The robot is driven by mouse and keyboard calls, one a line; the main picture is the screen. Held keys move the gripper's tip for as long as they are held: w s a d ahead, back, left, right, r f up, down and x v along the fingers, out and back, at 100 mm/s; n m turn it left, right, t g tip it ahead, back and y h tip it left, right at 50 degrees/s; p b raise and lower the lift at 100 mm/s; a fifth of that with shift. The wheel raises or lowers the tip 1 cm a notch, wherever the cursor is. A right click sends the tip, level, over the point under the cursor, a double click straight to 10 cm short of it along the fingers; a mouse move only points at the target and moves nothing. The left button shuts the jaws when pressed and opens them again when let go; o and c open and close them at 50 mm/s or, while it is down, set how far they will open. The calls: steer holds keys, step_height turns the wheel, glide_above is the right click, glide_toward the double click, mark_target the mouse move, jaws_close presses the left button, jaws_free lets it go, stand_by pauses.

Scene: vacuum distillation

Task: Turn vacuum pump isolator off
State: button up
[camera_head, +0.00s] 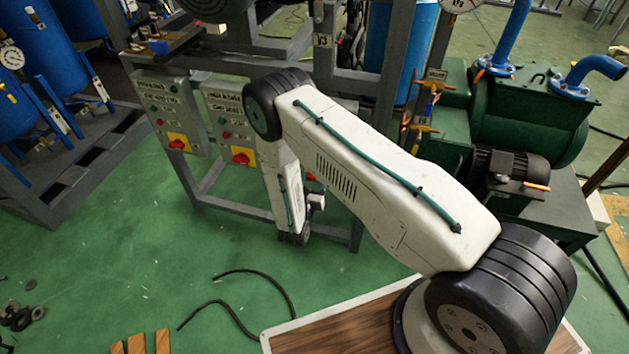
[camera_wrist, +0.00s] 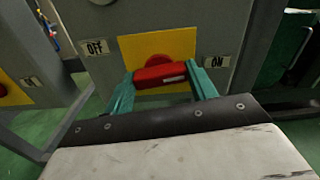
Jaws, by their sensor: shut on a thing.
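The red isolator knob (camera_wrist: 152,75) sits on a yellow plate (camera_wrist: 135,48) on a grey panel in the wrist view. An "OFF" label (camera_wrist: 95,47) is at its left and an "ON" label (camera_wrist: 217,61) at its right. The knob's bar lies nearly level, its right end slightly higher. My gripper (camera_wrist: 160,73) has its teal fingers at both ends of the bar and is shut on it.
Two other control boxes with red knobs on yellow plates, one at the left (camera_head: 178,143) and one nearer the arm (camera_head: 241,156), hang on the grey frame. A green pump (camera_head: 530,115) stands at the right. A black hose (camera_head: 240,310) lies on the open green floor.

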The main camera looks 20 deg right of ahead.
steer(key=n, duration=0.8)
steer(key=shift+n, duration=0.4)
steer(key=n, duration=0.3)
steer(key=shift+n, duration=2.3)
steer(key=o, duration=1)
steer(key=shift+s, duration=0.1)
